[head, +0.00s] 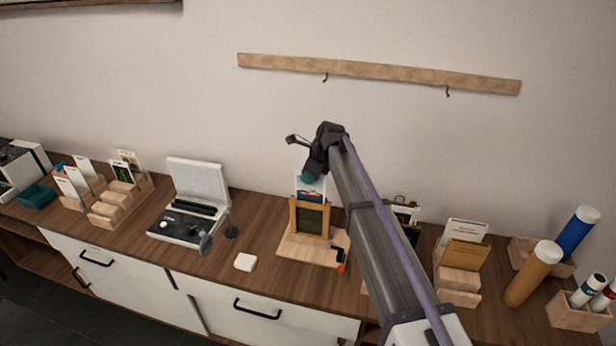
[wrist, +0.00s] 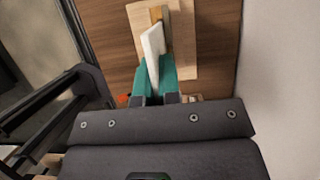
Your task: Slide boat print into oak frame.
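The boat print (head: 310,190) is a card with blue and red on its face, held upright. It shows edge-on as a thin white strip in the wrist view (wrist: 153,45). My gripper (head: 308,177) has teal fingers, which are shut on the print's upper part in the wrist view (wrist: 154,82). The oak frame (head: 294,218) stands upright on a pale wooden base (head: 310,250), directly below the print. The print's lower edge is at the frame's top; I cannot tell whether it is inside the slot. My arm covers the area right of the frame.
A small black tool with an orange-red tip (head: 339,260) lies at the base's right side. A white block (head: 245,262) lies left in front. An open white case (head: 190,215) stands further left. Card racks (head: 458,280) and tubes (head: 533,273) stand right. The wall is close behind.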

